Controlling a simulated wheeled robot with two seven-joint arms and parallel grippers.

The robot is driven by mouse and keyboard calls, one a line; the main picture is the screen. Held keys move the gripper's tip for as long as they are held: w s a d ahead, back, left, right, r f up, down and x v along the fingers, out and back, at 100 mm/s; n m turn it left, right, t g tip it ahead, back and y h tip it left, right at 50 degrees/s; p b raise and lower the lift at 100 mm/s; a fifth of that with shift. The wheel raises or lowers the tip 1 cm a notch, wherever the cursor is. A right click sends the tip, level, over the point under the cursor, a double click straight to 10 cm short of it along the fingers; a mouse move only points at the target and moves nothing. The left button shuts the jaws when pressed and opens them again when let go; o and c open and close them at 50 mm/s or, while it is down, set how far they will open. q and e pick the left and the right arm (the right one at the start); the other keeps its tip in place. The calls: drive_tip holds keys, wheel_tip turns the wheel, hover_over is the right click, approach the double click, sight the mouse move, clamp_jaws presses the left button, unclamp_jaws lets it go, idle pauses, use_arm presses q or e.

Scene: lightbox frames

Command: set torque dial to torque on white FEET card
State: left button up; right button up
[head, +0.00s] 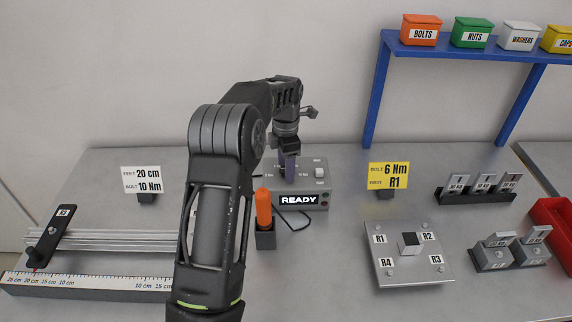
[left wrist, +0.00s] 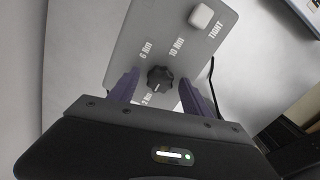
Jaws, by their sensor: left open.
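The white FEET card (head: 142,180) stands at the back left and reads FEET 20 cm, BOLT 10 Nm. The grey torque box (head: 314,180) stands at the back middle with a READY display on its front. Its black dial (left wrist: 160,78) shows in the left wrist view, with 6 Nm, 10 Nm and a partly hidden lower label around it. A pale mark on the dial seems to face that lower label. My left gripper (head: 288,170) points down over the box; its purple fingers (left wrist: 160,92) are apart, on either side of the dial. Contact cannot be told.
A white button (left wrist: 201,16) marked TIGHT is on the box. An orange-handled tool (head: 264,210) stands in a holder in front. A yellow card (head: 389,176) reads BOLT 6 Nm, FIRST R1. A plate (head: 408,265) marked R1 to R4 and a ruler rail (head: 90,288) lie in front.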

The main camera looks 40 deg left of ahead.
use_arm(q)
drive_tip(key=shift+c, duration=0.3)
clamp_jaws()
